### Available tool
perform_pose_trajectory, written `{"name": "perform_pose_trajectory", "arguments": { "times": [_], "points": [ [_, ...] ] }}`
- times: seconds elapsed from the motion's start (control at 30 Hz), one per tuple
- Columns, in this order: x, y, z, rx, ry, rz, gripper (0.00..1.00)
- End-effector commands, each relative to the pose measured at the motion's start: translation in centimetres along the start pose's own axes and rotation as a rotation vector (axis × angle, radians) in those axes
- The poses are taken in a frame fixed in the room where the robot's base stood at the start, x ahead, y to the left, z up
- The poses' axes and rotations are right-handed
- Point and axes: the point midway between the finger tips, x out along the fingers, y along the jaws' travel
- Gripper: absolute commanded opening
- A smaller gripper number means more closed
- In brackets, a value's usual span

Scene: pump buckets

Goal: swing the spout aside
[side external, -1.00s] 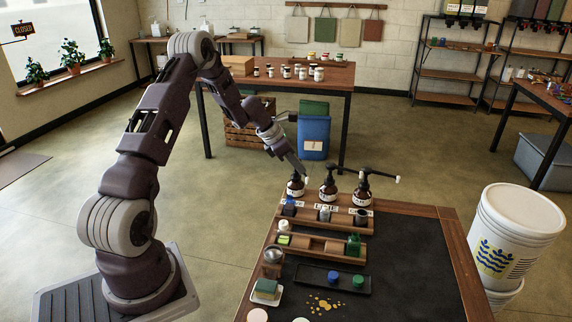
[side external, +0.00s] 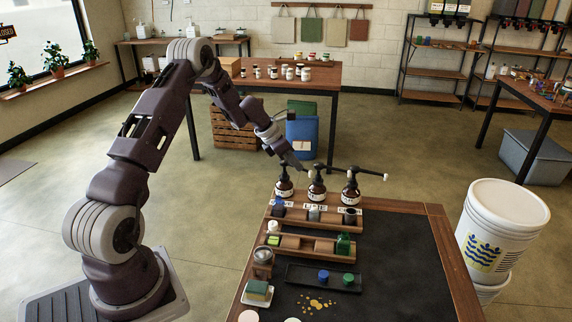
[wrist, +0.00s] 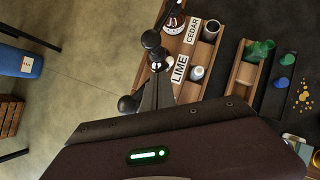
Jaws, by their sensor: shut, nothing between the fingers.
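Three brown pump bottles with black pump heads stand in a row at the back of the dark-topped table: a left bottle (side external: 284,194), a middle bottle (side external: 317,194) and a right bottle (side external: 351,196). The right bottle's spout (side external: 374,174) points right and ends in a white tip. The middle bottle's spout also reaches right, towards the right bottle. My gripper (side external: 299,166) is shut and empty, at pump-head height between the left and middle bottles. In the wrist view my gripper (wrist: 157,88) is close to black pump parts; I cannot tell whether it touches them. The left bottle's spout is unclear.
A wooden rack (side external: 330,220) with dark and grey jars and LIME and CEDAR labels lies in front of the bottles. Another wooden rack (side external: 312,252), a black tray (side external: 298,276) and a sponge (side external: 257,288) are nearer. A white bucket (side external: 497,225) stands at the right.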

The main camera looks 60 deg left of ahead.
Motion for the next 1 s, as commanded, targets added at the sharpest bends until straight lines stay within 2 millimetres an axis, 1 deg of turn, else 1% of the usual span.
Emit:
{"name": "perform_pose_trajectory", "arguments": {
  "times": [0.23, 0.47, 0.57, 0.67, 0.9, 1.0],
  "points": [
    [-0.4, 0.8, -0.6, 0.001, 0.0, 0.0, 0.0],
    [-0.4, 0.8, -0.6, 0.001, 0.0, 0.0, 0.0],
    [-1.0, 0.6, -0.5, 0.001, -0.001, 0.0, 0.0],
    [-2.6, 0.1, -0.3, 0.002, -0.002, 0.002, 0.0],
    [-8.1, -2.0, 0.3, 0.003, -0.001, 0.003, 0.0],
    [-10.2, -2.8, 0.5, 0.003, -0.001, 0.003, 0.0]
  ]
}}
